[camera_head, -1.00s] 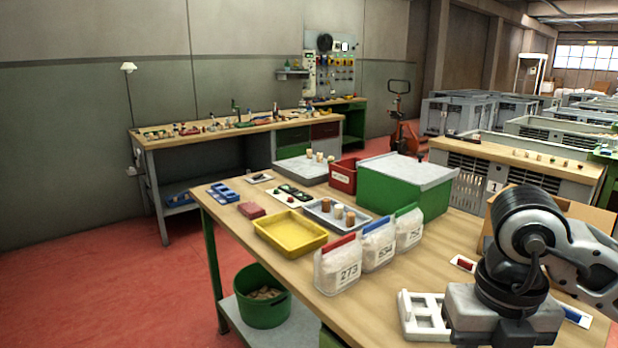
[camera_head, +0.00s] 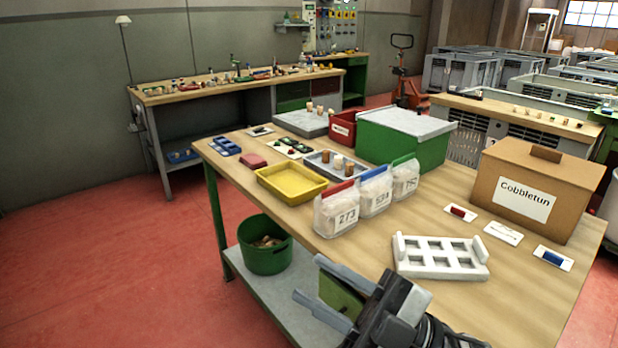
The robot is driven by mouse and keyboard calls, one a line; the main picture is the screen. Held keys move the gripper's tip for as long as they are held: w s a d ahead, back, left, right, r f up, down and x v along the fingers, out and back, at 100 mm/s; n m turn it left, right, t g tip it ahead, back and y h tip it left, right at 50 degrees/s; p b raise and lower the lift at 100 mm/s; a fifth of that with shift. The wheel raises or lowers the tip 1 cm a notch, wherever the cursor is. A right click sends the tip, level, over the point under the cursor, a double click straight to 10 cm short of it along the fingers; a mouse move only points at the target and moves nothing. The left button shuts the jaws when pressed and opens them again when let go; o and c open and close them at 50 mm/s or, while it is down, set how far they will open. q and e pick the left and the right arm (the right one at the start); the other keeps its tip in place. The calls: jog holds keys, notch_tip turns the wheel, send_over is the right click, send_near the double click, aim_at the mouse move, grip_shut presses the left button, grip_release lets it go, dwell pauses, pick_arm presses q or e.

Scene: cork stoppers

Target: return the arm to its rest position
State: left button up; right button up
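My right gripper (camera_head: 308,278) is at the bottom middle of the head view, in front of the workbench's (camera_head: 490,290) near edge. Its two fingers point up and left and are spread apart. The rest of my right arm runs out of the bottom of the picture. My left gripper is not in view.
A white six-hole rack (camera_head: 440,257), numbered bags (camera_head: 336,212), a yellow tray (camera_head: 291,182) and a cardboard box (camera_head: 535,190) stand on the bench. A green bucket (camera_head: 264,245) stands on the lower shelf. Red floor at left is clear.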

jog(key=w+d+f+m+t+h, duration=0.2)
jog(key=d+f+m+t+h, duration=0.3)
jog(key=f+m+h, duration=0.35)
jog(key=w+d+f+m+t+h, duration=0.2)
jog(key=d+f+m+t+h, duration=0.25)
jog(key=f+m+h, duration=0.4)
jog(key=s+d+f+m+g+h, duration=0.1)
jog(key=s+d+f+m+g, duration=0.1)
jog(key=s+f, duration=0.3)
jog(key=s+d+f+m+g+h, duration=0.1)
jog(key=s+d+f+m+g, duration=0.1)
jog(key=s+f, duration=0.4)
notch_tip(320, 180, down, 6)
jog(key=shift+s+r+m+g+h, duration=0.2)
jog(key=shift+m+g+h, duration=0.25)
jog(key=shift+g, duration=0.7)
